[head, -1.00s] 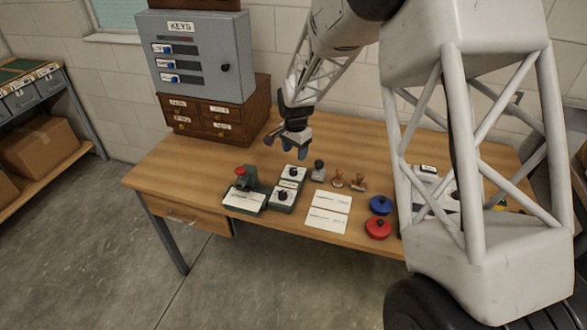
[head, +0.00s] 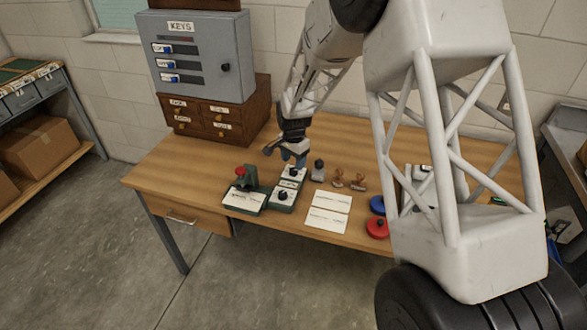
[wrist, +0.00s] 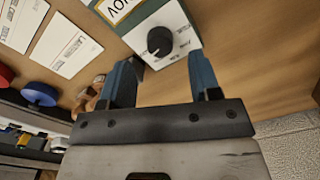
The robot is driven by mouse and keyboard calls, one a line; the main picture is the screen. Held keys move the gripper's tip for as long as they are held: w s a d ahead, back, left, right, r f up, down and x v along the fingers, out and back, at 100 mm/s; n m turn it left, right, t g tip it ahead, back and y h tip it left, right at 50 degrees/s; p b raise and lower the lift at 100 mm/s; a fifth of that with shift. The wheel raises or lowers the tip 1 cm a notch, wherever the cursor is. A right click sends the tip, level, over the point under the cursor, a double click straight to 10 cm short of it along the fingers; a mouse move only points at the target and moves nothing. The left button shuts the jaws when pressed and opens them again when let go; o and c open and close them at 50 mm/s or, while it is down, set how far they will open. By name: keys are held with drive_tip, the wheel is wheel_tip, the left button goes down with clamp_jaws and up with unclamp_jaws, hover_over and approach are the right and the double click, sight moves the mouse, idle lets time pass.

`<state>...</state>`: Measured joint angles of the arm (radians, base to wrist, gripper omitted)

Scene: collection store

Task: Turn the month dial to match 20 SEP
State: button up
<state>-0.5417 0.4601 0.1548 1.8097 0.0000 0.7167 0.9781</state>
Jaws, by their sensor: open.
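My gripper (head: 293,160) hangs open over the rear dial (head: 290,173) of the green stamping stand; the front dial (head: 282,196) lies nearer the camera. In the wrist view my two blue fingers (wrist: 160,62) are spread, with a black round knob (wrist: 160,41) on a white dial plate ahead, roughly between them. A framed window reading NOV (wrist: 118,8) lies beside that plate. The fingers appear apart from the knob. A white pointer mark shows on it. The front dial's reading is too small to tell.
A red-topped stamp press (head: 241,176) stands left of the dials. A dark-handled stamp (head: 318,170) and wooden stamps (head: 348,180) stand right. White cards (head: 328,210) and red (head: 377,228) and blue pads (head: 377,204) lie further right. A key cabinet (head: 200,60) stands behind.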

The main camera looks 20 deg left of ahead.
sight(293, 170)
drive_tip(key=shift+f, duration=2)
drive_tip(key=c, duration=0.9)
